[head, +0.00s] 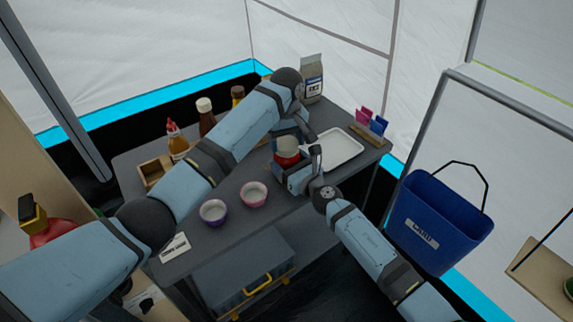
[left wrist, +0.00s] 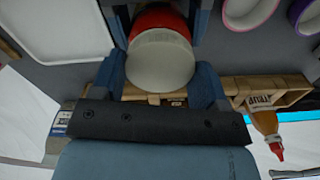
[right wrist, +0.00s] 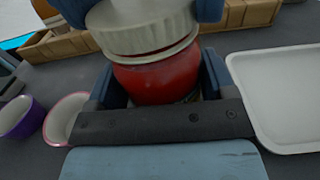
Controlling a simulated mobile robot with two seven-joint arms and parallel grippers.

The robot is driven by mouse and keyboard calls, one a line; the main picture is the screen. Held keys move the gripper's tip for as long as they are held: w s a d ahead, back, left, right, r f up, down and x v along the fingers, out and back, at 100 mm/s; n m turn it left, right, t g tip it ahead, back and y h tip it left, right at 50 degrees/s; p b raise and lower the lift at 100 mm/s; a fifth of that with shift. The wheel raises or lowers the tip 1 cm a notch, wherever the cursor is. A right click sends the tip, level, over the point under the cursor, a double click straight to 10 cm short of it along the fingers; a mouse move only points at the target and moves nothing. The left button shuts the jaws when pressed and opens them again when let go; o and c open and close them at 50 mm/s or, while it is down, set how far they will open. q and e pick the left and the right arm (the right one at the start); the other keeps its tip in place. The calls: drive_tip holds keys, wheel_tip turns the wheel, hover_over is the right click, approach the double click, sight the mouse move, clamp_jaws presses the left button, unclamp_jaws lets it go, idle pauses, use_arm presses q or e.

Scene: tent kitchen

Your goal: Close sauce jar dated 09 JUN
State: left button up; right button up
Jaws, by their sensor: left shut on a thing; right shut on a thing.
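The sauce jar (head: 288,158) is red with a whitish lid (head: 287,143) and stands among my grippers on the grey table. In the right wrist view the red jar body (right wrist: 155,82) is between my right gripper's fingers (right wrist: 158,85), and the ribbed lid (right wrist: 140,28) sits on top, looking slightly tilted. My left gripper (left wrist: 162,62) is shut on the lid, its fingers on either side; the lid's pale top (left wrist: 160,62) faces the left wrist camera. My right gripper (head: 297,176) is shut on the jar body. No date label is readable.
A white tray (head: 340,149) lies right of the jar. A purple bowl (head: 213,211) and a pink bowl (head: 253,195) stand front left. A wooden crate (head: 152,171) and sauce bottles (head: 177,142) are further left. A blue bin (head: 440,215) hangs at the right.

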use_arm(q)
drive_tip(key=m, duration=1.3)
drive_tip(key=o, duration=1)
drive_tip(key=shift+r, duration=2.2)
drive_tip(key=shift+c, duration=0.3)
